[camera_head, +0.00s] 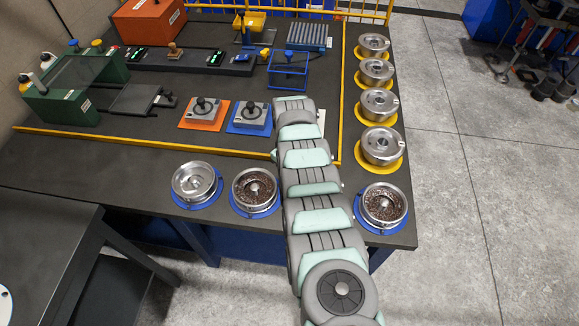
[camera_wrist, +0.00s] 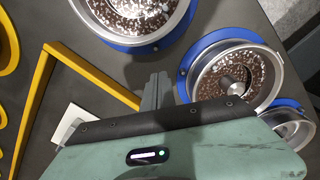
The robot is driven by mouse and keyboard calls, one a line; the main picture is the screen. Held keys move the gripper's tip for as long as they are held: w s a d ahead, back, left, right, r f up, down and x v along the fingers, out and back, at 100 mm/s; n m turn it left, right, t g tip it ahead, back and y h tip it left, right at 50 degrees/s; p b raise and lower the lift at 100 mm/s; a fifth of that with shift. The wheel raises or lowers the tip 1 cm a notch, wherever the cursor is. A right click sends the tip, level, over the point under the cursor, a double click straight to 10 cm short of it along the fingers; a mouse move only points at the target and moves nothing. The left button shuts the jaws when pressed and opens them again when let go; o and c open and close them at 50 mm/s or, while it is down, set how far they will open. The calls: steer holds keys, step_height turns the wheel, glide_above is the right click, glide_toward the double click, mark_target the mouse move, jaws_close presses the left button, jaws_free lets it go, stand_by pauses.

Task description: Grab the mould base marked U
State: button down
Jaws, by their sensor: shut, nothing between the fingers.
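Three round metal mould bases stand on blue rings along the table's front edge. The left one (camera_head: 194,181) is bare silver inside. The middle one (camera_head: 255,187) and the right one (camera_head: 383,203) hold brown granules. No U mark is readable on any of them. In the wrist view, the right base (camera_wrist: 135,12) is at the top, the middle one (camera_wrist: 237,76) at the right and the bare one (camera_wrist: 291,131) at the lower right. My gripper (camera_wrist: 157,80) is shut and empty, over bare table between the right and middle bases. My arm hides it in the head view.
Several metal mould parts (camera_head: 379,103) on yellow rings line the right edge. A yellow strip (camera_head: 341,100) borders the work area. Two joystick boxes, orange (camera_head: 204,114) and blue (camera_head: 250,117), a blue frame (camera_head: 288,70) and a green press-like machine (camera_head: 70,85) stand behind.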

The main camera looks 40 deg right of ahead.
steer(key=shift+s+f, duration=0.15)
steer(key=shift+f, duration=0.75)
steer(key=shift+s+r+p, duration=0.35)
steer(key=shift+s+p, duration=0.05)
steer(key=shift+p, duration=0.5)
steer(key=shift+s+d+r+p, duration=0.2)
steer(key=shift+s+p, duration=0.2)
steer(key=shift+p, duration=0.55)
steer(key=shift+s+f+p, duration=0.15)
steer(key=shift+s+p, duration=0.25)
steer(key=shift+s, duration=0.15)
steer(key=shift+s+f+p, duration=0.15)
steer(key=shift+s+p, duration=0.2)
steer(key=shift+s, duration=0.15)
steer(key=shift+s+r+p, duration=0.1)
steer(key=shift+s+p, duration=0.05)
steer(key=shift+p, duration=0.15)
